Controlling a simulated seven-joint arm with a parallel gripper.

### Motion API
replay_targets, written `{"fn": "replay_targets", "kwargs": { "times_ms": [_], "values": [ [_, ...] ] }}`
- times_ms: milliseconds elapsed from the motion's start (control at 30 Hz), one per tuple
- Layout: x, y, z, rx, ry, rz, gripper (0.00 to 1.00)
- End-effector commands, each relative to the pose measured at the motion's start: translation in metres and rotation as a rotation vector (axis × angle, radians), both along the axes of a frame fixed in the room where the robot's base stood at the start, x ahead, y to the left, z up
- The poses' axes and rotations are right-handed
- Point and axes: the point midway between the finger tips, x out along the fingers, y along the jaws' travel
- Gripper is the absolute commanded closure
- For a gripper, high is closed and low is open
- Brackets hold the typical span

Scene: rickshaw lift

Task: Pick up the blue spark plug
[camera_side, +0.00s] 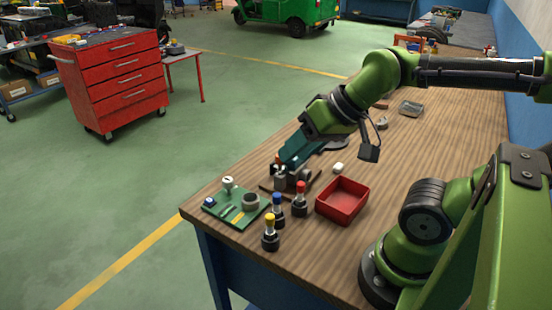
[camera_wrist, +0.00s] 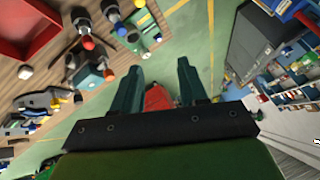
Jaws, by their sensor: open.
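The blue spark plug (camera_side: 277,205) stands upright on the wooden table, with a blue top and dark base. It is between the yellow-topped plug (camera_side: 269,235) and the red-topped plug (camera_side: 300,197), beside the green board. In the wrist view the blue top (camera_wrist: 121,31) is near the upper edge, outside the fingers. My gripper (camera_side: 283,162) is tilted above the far side of the parts, behind the plugs in the side view. In the wrist view my gripper (camera_wrist: 160,66) has its two teal fingers spread and nothing held between them.
A red tray (camera_side: 343,200) is just right of the plugs. A green board (camera_side: 235,207) with small parts is to their left, near the table edge. A dark metal fixture (camera_side: 286,182) stands below my fingers. A small white piece (camera_side: 338,168) lies behind the tray.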

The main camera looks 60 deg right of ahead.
Motion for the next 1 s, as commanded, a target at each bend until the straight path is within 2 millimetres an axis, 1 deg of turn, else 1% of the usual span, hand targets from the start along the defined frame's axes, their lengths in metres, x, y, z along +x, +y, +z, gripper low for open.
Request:
{"fn": "replay_targets", "kwargs": {
  "times_ms": [100,133,200,467,567,667,900,1000],
  "values": [
    [0.000,0.000,0.000,0.000,0.000,0.000,0.57],
    [0.000,0.000,0.000,0.000,0.000,0.000,0.54],
    [0.000,0.000,0.000,0.000,0.000,0.000,0.44],
    [0.000,0.000,0.000,0.000,0.001,0.000,0.44],
    [0.003,0.000,-0.007,-0.001,0.033,-0.001,0.44],
    [0.015,-0.003,-0.014,-0.011,0.096,-0.001,0.44],
    [0.057,-0.018,-0.034,-0.072,0.386,-0.021,0.44],
    [0.070,-0.026,-0.041,-0.098,0.497,-0.043,0.44]
  ]
}}
